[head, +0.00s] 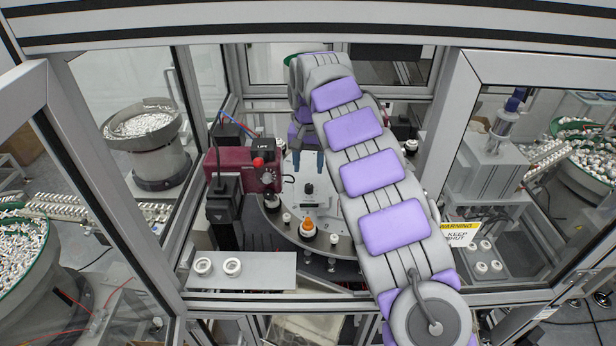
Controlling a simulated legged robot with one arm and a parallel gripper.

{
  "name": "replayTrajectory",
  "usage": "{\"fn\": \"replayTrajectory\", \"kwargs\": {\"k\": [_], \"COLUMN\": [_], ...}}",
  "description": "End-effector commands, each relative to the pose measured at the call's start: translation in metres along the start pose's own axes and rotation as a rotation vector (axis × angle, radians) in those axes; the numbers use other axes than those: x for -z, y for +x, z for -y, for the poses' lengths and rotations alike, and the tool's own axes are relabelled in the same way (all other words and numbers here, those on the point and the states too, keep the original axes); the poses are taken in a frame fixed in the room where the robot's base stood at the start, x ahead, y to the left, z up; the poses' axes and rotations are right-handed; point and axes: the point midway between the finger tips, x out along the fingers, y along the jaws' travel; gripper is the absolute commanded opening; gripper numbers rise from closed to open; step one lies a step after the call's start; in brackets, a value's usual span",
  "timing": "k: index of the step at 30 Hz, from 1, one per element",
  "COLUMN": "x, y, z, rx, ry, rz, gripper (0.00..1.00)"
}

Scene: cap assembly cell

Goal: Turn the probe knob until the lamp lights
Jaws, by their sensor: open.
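My gripper (308,162) hangs with its two blue fingers pointing down, apart and with nothing between them. Below it, a small black knob (308,188) stands on a pale plate (314,203); a gap seems to show between fingertips and knob. To the left is a dark red box (232,166) with a round dial (267,177), a red dome (258,162) and a black "LIFT" panel (264,145). No label shows which part is the probe knob. I cannot tell which part is the lamp or whether it is lit.
A dark curved track (345,246) with small white caps and an orange-topped piece (308,227) runs in front of the plate. A grey shelf (250,283) holds two white rings.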

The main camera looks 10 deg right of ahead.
Motion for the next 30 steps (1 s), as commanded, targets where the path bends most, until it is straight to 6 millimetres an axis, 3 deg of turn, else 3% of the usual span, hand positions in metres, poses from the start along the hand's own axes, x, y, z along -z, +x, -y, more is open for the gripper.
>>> {"fn": "replayTrajectory", "kwargs": {"k": [19,30], "x": [-0.001,0.0], "y": [-0.076,-0.1], "z": [0.001,0.001], "rx": [0.001,-0.001], "ry": [0.001,0.001], "rz": [-0.001,0.0], "gripper": [0.53,0.53]}}
